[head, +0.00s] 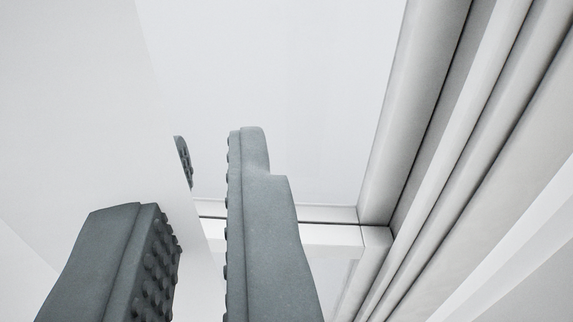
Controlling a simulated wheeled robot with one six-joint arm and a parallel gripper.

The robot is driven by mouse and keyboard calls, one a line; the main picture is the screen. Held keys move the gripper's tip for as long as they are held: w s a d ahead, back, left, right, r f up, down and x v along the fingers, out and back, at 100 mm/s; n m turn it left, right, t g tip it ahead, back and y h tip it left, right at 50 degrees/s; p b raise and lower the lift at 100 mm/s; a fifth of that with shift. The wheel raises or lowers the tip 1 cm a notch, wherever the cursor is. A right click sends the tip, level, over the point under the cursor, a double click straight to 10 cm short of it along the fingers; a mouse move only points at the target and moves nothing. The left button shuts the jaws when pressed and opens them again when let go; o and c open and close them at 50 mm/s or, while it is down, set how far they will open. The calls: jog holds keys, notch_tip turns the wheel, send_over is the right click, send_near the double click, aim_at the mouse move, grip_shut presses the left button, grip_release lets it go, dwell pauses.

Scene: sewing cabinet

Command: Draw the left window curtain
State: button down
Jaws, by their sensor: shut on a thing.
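The left window curtain (85,110) is a plain, pale, nearly white sheet filling the left of the head view. Its edge slants down from the top toward the middle. My gripper (211,150) is dark grey with knobbed inner faces and is shut on the curtain near this edge. The sheet hides part of the left finger, whose tip shows just past the edge. The right finger stands in full view in front of the window. A visible gap between the fingers narrows away from the camera.
A white window frame (410,110) with several ridges runs steeply along the right. A horizontal frame bar (330,213) crosses behind the right finger and meets it at a corner. The pale pane area (280,60) above the bar looks clear.

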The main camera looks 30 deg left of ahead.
jog(key=shift+w+d+f, duration=0.2)
jog(key=shift+w+d, duration=0.15)
jog(key=shift+d, duration=0.4)
jog(key=shift+w+d+f, duration=0.15)
jog(key=shift+w+d, duration=0.2)
jog(key=shift+d, duration=0.4)
jog(key=c, duration=1.6)
grip_release()
jog(key=shift+d, duration=0.3)
jog(key=shift+o, duration=0.2)
jog(key=shift+d+r, duration=0.1)
jog(key=shift+d, duration=0.05)
jog(key=shift+s+r, duration=0.1)
jog(key=shift+a, duration=0.4)
jog(key=v, duration=1.7)
jog(key=shift+d, duration=0.3)
jog(key=shift+s, duration=0.15)
